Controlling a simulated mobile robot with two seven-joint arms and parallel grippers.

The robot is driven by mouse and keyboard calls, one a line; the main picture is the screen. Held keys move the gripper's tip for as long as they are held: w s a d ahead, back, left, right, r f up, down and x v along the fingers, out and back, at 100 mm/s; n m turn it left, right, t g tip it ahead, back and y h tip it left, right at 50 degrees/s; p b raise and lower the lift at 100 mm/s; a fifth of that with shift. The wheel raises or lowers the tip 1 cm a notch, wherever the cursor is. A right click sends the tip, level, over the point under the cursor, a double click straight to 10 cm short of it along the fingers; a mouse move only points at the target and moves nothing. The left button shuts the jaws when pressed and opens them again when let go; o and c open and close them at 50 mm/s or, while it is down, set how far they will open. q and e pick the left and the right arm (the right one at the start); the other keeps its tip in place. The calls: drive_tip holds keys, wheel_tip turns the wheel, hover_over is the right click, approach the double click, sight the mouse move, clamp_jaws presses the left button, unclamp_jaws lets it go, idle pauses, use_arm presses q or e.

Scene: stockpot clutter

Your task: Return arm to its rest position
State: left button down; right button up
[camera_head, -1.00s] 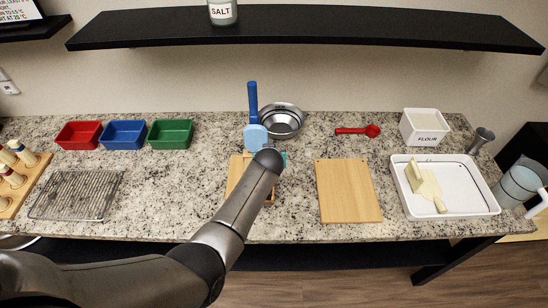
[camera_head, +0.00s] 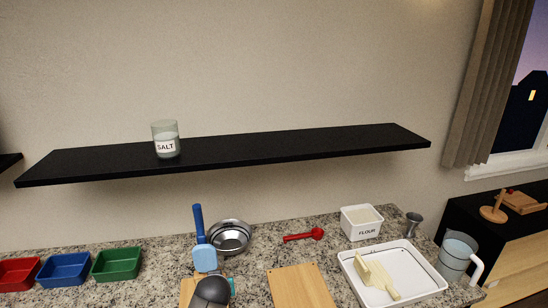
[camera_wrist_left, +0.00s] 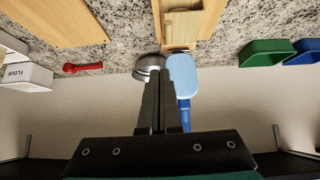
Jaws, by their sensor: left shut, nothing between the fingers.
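In the wrist view my left gripper (camera_wrist_left: 158,82) points over the counter with its two dark fingers pressed together and nothing between them. In the head view only a dark rounded part of my left arm (camera_head: 211,292) shows at the bottom edge, in front of a wooden board; the fingers cannot be made out there. A light-blue tool with a blue handle (camera_head: 198,222) shows just beyond the arm, and it also shows beside the fingers in the wrist view (camera_wrist_left: 183,75). My right gripper is not in view.
A metal bowl (camera_head: 231,238), red spoon (camera_head: 304,236), flour box (camera_head: 361,224), white tray (camera_head: 436,283) and a cutting board (camera_head: 300,287) stand on the granite counter. Red, blue and green bins (camera_head: 117,264) are at left. A black shelf (camera_head: 270,146) with a salt jar (camera_head: 165,140) overhangs.

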use_arm(q)
drive_tip(key=s+a+f+m+g, duration=0.1)
drive_tip(key=s+a+g, duration=0.1)
drive_tip(key=s, duration=1.4)
drive_tip(key=s+d+r+m+g+h, duration=0.1)
drive_tip(key=s+r+m, duration=0.15)
drive_tip(key=s, duration=0.65)
drive_tip(key=s+d+r+m+g+h, duration=0.1)
drive_tip(key=s+r+g, duration=0.15)
drive_tip(key=s, duration=0.65)
wheel_tip(320, 180, down, 32)
drive_tip(key=s+b, duration=0.2)
drive_tip(key=b, duration=1)
drive_tip(key=s+a+f+g+b, duration=0.1)
drive_tip(key=s+f+b, duration=0.5)
drive_tip(key=f, duration=0.7)
drive_tip(key=s+a+f+g+b, duration=0.1)
drive_tip(key=s+f+b, duration=0.5)
drive_tip(key=s+f, duration=0.4)
wheel_tip(320, 180, down, 4)
drive_tip(key=shift+a+r+m, duration=0.1)
drive_tip(key=shift+a+m, duration=0.1)
drive_tip(key=shift+m, duration=0.25)
